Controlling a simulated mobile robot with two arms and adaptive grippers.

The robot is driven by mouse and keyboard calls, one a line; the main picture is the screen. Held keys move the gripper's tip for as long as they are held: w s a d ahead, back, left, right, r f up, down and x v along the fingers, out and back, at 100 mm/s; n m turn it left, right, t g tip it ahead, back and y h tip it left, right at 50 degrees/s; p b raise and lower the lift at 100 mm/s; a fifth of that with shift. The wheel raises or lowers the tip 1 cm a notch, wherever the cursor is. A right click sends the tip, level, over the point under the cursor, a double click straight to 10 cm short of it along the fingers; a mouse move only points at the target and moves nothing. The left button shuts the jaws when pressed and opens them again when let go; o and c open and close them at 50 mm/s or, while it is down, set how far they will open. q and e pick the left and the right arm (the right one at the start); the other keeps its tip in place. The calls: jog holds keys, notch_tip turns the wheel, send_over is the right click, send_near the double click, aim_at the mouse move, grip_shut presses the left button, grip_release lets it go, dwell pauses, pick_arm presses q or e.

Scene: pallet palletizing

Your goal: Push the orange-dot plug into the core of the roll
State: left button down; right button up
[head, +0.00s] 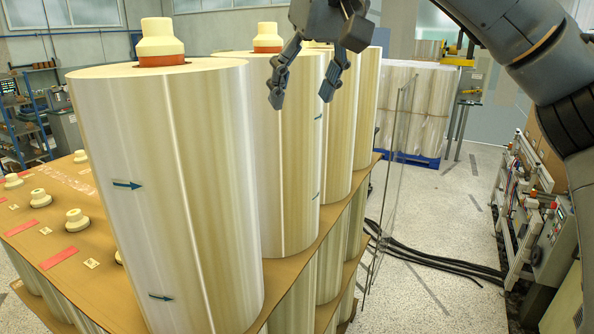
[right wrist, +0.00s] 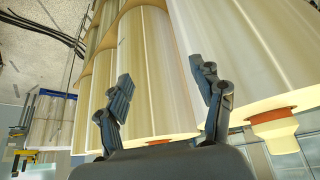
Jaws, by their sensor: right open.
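Large film-wrapped rolls stand on the pallet. The nearest roll (head: 165,190) has a cream plug (head: 160,36) sticking up from its orange-brown core. The roll behind it (head: 285,150) has a similar plug (head: 267,34) in its core. A further roll (head: 343,130) has its top partly hidden by my right gripper. I cannot make out an orange dot on any plug. My right gripper (head: 301,100) is open and empty, fingers down, in front of the second and third rolls. In the right wrist view, its fingers (right wrist: 160,78) are spread before rolls; a plug (right wrist: 275,135) shows at right. My left gripper is out of view.
Several loose cream plugs (head: 78,218) lie on the brown cardboard sheet (head: 60,190) at left, with red strips. More rolls stand below the sheet. A wrapped pallet load (head: 415,105) stands at the back. Black cables (head: 440,260) cross the floor towards a machine (head: 550,235) at right.

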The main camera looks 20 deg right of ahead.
notch_tip(320, 180, down, 14)
jog(key=w, duration=0.2)
jog(key=shift+w+a, duration=0.25)
jog(key=shift+w, duration=0.15)
